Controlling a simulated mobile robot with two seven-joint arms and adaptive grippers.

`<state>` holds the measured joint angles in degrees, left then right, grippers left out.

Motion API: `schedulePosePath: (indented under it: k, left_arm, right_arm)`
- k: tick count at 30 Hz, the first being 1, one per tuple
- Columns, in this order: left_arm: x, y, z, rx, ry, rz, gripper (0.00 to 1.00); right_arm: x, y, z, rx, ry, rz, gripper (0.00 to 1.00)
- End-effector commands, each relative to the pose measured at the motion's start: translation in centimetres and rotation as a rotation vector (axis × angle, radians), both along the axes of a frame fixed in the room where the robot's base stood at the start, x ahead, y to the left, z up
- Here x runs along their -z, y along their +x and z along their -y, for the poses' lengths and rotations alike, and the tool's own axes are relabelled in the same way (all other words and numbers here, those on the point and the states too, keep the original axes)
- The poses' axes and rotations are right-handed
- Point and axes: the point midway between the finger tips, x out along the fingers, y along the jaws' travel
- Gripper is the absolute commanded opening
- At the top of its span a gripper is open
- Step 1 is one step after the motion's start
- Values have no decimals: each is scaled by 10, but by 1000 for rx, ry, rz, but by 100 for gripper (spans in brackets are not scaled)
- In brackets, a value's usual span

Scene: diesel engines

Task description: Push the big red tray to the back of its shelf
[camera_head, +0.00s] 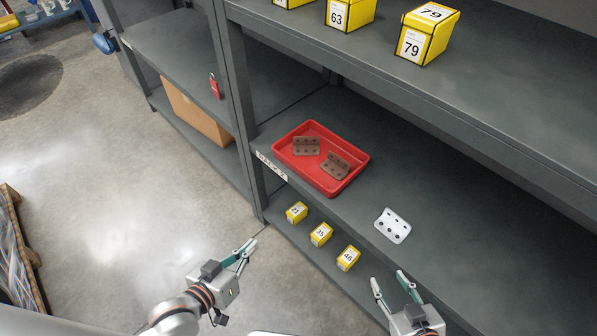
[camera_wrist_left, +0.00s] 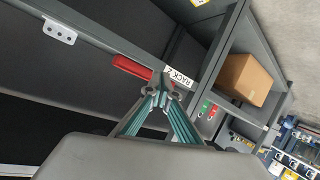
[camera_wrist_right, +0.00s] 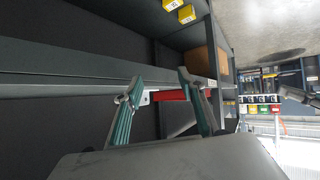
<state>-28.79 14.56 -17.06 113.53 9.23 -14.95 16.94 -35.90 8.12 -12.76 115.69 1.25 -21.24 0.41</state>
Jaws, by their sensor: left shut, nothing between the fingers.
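The big red tray (camera_head: 345,183) sits on the middle shelf (camera_head: 380,187) near its left end, close to the front edge. Two brown perforated parts (camera_head: 306,146) lie in it. The tray's red side also shows in the left wrist view (camera_wrist_left: 131,67) and in the right wrist view (camera_wrist_right: 168,96). My left gripper (camera_head: 246,250) is shut and empty, in front of the rack and apart from the tray. My right gripper (camera_head: 389,281) is open and empty, in front of the shelf to the right of the tray, with its fingers spread.
A white plate with holes (camera_head: 393,226) lies on the same shelf, right of the tray. Yellow numbered boxes (camera_head: 321,234) stand on the shelf below, larger ones (camera_head: 428,33) above. A rack post (camera_head: 236,100) stands left of the tray. Bare shelf lies behind the tray.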

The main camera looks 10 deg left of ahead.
Motion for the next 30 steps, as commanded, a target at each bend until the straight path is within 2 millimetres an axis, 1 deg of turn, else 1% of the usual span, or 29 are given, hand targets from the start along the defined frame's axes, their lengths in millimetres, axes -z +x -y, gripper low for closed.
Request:
schedulePosePath:
  k: [1, 3, 6, 8, 12, 15, 19, 22, 27, 30]
  left_arm:
    - [0, 13, 9, 0, -110, 2, 0]
    - [-12, 29, 21, -6, -288, -8, 0]
    - [-28, 47, 36, -6, -540, -52, 0]
    - [-36, 56, 42, -4, -688, -96, 0]
    - [-48, 70, 52, -2, -1015, -240, 0]
    - [-50, 79, 54, -15, -1233, -374, 0]
    - [-47, 88, 50, -58, -1502, -583, 0]
    - [-39, 97, 42, -121, -1702, -764, 0]
    - [-18, 113, 18, -288, -2030, -1078, 0]
    - [-7, 123, 2, -395, -2188, -1220, 0]
  right_arm:
    - [10, 1, -3, -3, 6, 3, 40]
    - [10, 4, -7, -6, 14, 16, 40]
    - [11, 9, -13, -12, 26, 33, 40]
    - [12, 11, -16, -14, 33, 40, 40]
    - [15, 14, -22, -19, 48, 54, 40]
    - [19, 16, -26, -21, 60, 58, 40]
    - [25, 16, -32, -25, 77, 57, 40]
    - [31, 14, -35, -25, 89, 52, 40]
    - [42, 12, -40, -24, 111, 40, 40]
    - [45, 12, -42, -23, 123, 36, 40]
